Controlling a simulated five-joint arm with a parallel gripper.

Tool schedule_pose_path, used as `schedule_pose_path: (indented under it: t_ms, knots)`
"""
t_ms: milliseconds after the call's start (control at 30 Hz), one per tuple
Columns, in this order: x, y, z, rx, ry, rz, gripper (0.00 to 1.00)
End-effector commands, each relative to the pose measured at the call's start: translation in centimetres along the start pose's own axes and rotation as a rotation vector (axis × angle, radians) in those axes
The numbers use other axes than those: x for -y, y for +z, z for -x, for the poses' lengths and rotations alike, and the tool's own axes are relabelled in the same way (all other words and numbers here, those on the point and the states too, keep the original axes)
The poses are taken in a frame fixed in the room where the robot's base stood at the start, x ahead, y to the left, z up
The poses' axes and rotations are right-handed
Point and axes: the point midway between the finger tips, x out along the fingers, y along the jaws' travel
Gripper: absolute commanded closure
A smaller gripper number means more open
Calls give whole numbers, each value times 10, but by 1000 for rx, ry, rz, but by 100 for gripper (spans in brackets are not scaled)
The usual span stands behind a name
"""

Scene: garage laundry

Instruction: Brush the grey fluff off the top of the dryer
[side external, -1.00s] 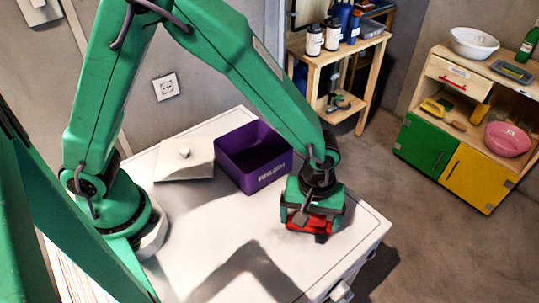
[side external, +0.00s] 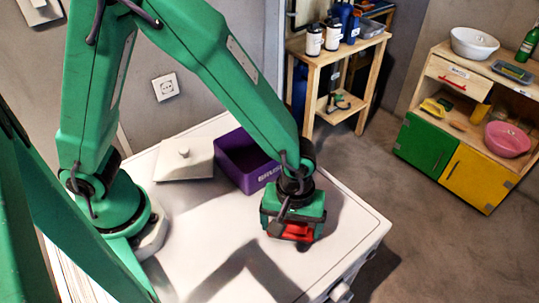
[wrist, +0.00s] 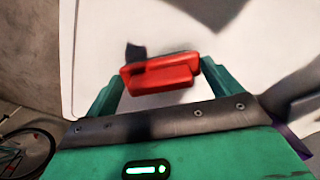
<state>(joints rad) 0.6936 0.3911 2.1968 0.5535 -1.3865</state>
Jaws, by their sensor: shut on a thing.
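My gripper (side external: 291,220) is shut on a red block-shaped thing (side external: 292,232), probably the brush. It is low over the white dryer top (side external: 215,225); I cannot tell if it touches. In the wrist view the red thing (wrist: 160,73) sits crosswise between my two green fingers. A small dark patch (wrist: 135,51) shows at its far edge; I cannot tell if it is bristles or fluff. I can make out no grey fluff for sure on the dryer top.
An open purple bin (side external: 243,160) with white lettering stands behind my gripper. A pale lid (side external: 185,160) with a knob lies left of it. The dryer's front part is clear. A wooden shelf (side external: 345,50) and a cabinet (side external: 470,120) stand beyond, off the dryer.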

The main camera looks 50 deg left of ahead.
Motion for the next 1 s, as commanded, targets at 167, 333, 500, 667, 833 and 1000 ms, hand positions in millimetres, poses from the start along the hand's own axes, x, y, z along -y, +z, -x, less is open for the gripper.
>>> schedule_pose_path:
  t_ms: [167, 333, 500, 667, 833, 1000]
  knots:
    - [11, 14, 0, 0, -2, -3, 31]
    - [21, 25, 0, 0, -2, -3, 31]
    - [31, 37, 0, 0, -2, -3, 31]
    - [41, 36, 0, 0, -2, 3, 31]
    - [37, 25, 0, 0, -1, 3, 31]
    - [27, 13, 0, 0, -1, 3, 31]
